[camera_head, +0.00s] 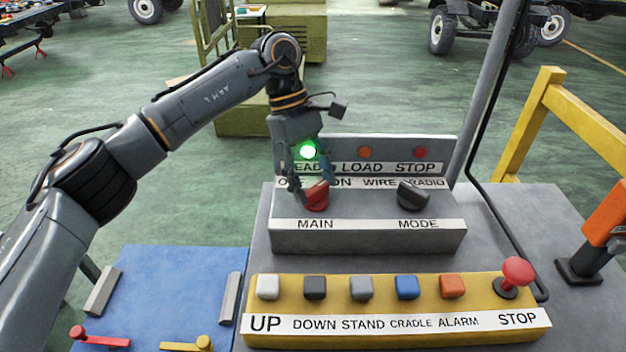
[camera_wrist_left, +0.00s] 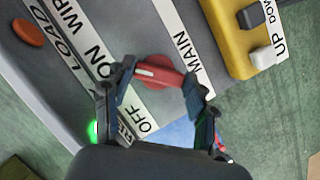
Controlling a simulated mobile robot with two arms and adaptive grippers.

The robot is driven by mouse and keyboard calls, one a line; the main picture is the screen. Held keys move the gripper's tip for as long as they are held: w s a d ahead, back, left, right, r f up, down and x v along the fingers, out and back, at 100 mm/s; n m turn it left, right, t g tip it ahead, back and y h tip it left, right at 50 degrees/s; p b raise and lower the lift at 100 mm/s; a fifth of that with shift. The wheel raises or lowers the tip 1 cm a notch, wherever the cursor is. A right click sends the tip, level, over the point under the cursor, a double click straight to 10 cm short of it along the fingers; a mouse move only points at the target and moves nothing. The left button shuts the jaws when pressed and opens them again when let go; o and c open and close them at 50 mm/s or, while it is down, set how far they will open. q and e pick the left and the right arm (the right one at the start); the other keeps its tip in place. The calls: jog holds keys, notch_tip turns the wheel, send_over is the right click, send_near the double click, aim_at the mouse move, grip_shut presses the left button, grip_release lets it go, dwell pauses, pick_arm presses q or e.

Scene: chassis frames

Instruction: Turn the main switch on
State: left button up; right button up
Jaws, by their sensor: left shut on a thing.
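The main switch is a red rotary knob (camera_head: 316,197) above the MAIN label on the grey console; it also shows in the left wrist view (camera_wrist_left: 159,78). My left gripper (camera_wrist_left: 160,84) is shut on the knob, one finger on each side of it. In the head view the same gripper (camera_head: 306,190) reaches down from above and partly covers the OFF and ON labels. In the wrist view the knob's white mark points towards the ON side. A green lamp (camera_head: 308,151) is lit above the switch. My right gripper is not in view.
A black MODE knob (camera_head: 413,196) stands to the right. The yellow button box (camera_head: 395,308) in front carries several push buttons and a red STOP mushroom (camera_head: 517,271). A grey post (camera_head: 490,90) rises behind right. A blue panel (camera_head: 170,285) with small levers lies at left.

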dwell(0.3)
pick_arm(q)
jog(key=o, duration=1.2)
jog(key=shift+c, duration=0.2)
jog(key=shift+r, duration=0.1)
jog(key=v, duration=1.2)
